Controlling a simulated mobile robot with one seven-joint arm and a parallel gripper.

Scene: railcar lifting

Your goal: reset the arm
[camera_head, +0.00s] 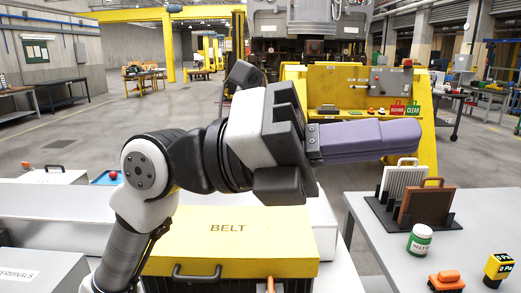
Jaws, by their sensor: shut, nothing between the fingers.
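My gripper (412,138) is at the upper middle of the picture, held in the air and pointing right. Its lavender fingers are together with nothing between them. My arm comes up from the lower left and bends at a white and dark joint, with the wrist level above a yellow box. The gripper is well above the work surfaces and touches nothing that I can see. It hides part of the yellow machine behind it.
A yellow box marked BELT (231,238) lies below my arm. At right, a grey table (375,240) holds a rack with panels (405,193), a green jar (420,240) and orange and yellow devices. A yellow control stand (350,85) is behind. Open floor lies at left.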

